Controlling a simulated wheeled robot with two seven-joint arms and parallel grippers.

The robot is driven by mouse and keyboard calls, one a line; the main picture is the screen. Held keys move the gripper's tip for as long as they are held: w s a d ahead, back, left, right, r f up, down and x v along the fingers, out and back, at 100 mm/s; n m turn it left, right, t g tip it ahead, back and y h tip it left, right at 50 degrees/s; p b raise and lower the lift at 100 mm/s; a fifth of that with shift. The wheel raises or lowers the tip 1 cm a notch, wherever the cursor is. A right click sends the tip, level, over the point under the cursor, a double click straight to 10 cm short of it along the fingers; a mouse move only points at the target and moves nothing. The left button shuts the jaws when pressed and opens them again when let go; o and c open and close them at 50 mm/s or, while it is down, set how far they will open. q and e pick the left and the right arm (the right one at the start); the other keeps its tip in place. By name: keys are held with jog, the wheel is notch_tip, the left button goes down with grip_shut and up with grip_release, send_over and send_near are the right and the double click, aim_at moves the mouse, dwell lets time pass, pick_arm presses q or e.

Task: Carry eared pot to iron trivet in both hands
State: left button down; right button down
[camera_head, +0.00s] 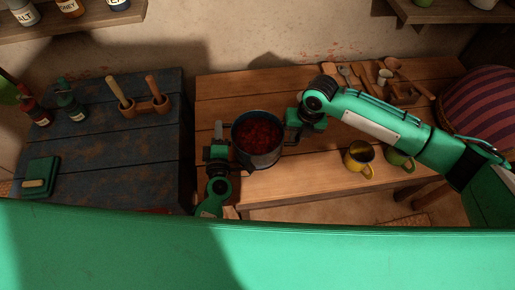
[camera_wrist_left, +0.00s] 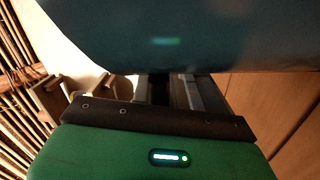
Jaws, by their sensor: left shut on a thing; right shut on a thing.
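The eared pot (camera_head: 258,158) is dark blue-grey with red contents, over the left part of the wooden table in the head view. My left gripper (camera_head: 226,152) is shut on it at its left side. My right gripper (camera_head: 293,133) is shut on it at its right side. The pot looks upright; whether its bottom touches the table cannot be told. In the left wrist view the pot's wall (camera_wrist_left: 190,35) fills the top, close to the gripper. The ears are mostly hidden by the grippers. I cannot make out the iron trivet in either view.
Yellow (camera_head: 359,158) and green (camera_head: 399,160) mugs stand at the wooden table's (camera_head: 300,190) front right. Utensils and a small wooden rack (camera_head: 403,92) lie at its back right. A dark blue table (camera_head: 120,160) at the left holds bottles, a pestle holder (camera_head: 146,106) and a green book (camera_head: 40,176).

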pick_arm(q)
jog(key=c, duration=1.4)
grip_release()
jog(key=shift+f, duration=0.1)
pick_arm(e)
jog(key=c, duration=1.5)
grip_release()
jog(key=shift+f, duration=0.1)
jog(key=shift+o, duration=0.2)
pick_arm(q)
jog(key=s, duration=0.4)
jog(key=s+d, duration=0.1)
jog(key=s, duration=0.7)
jog(key=shift+d+f, duration=0.15)
jog(key=shift+d, duration=0.1)
pick_arm(e)
notch_tip(320, 180, up, 12)
jog(key=d, duration=0.2)
pick_arm(q)
jog(key=s+a, duration=0.1)
jog(key=s, duration=0.1)
jog(key=s+a, duration=0.1)
jog(key=a, duration=0.1)
jog(key=shift+s+a, duration=0.2)
jog(key=shift+s, duration=0.2)
jog(key=shift+p, duration=0.3)
